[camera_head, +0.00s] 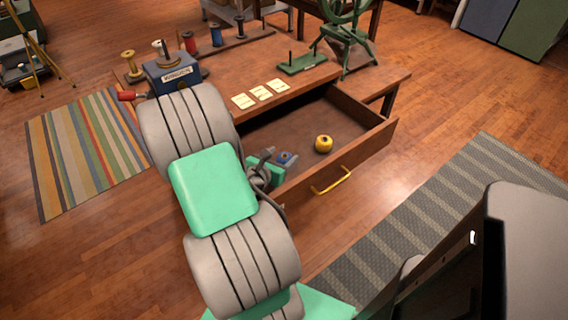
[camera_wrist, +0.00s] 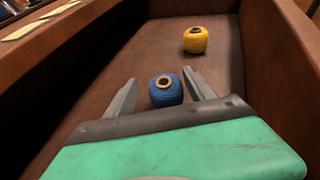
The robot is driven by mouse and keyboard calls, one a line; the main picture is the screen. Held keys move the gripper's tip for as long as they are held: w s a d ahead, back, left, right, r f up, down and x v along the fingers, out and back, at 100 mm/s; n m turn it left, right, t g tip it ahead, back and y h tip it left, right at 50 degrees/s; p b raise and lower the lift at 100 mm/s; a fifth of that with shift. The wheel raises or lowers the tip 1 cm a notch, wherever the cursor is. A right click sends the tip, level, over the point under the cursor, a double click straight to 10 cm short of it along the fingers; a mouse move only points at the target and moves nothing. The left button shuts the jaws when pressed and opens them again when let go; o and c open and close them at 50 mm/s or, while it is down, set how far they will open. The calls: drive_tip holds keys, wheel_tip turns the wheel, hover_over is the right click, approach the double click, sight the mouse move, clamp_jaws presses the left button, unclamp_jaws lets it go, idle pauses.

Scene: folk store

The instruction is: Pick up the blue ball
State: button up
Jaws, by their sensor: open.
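The blue ball (camera_wrist: 166,92) is a round ball of yarn with a dark hole in its top. It lies on the floor of the open drawer (camera_head: 312,120). In the wrist view it sits between the two open fingers of my gripper (camera_wrist: 161,92), with a gap showing on each side. In the head view the blue ball (camera_head: 286,157) is partly hidden beside my gripper (camera_head: 275,158), which is low in the drawer's near left part.
A yellow ball (camera_head: 323,143) lies farther right in the drawer, also seen in the wrist view (camera_wrist: 195,40). The drawer walls stand close around my gripper. The drawer front has a yellow handle (camera_head: 332,181). Cards (camera_head: 260,93) and a green stand (camera_head: 302,64) are on the table.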

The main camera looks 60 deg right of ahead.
sight(284, 154)
drive_tip(key=x, duration=0.4)
drive_tip(key=shift+d, duration=0.15)
drive_tip(key=shift+c, duration=0.4)
drive_tip(key=c, duration=1.1)
drive_tip(key=shift+r, duration=0.1)
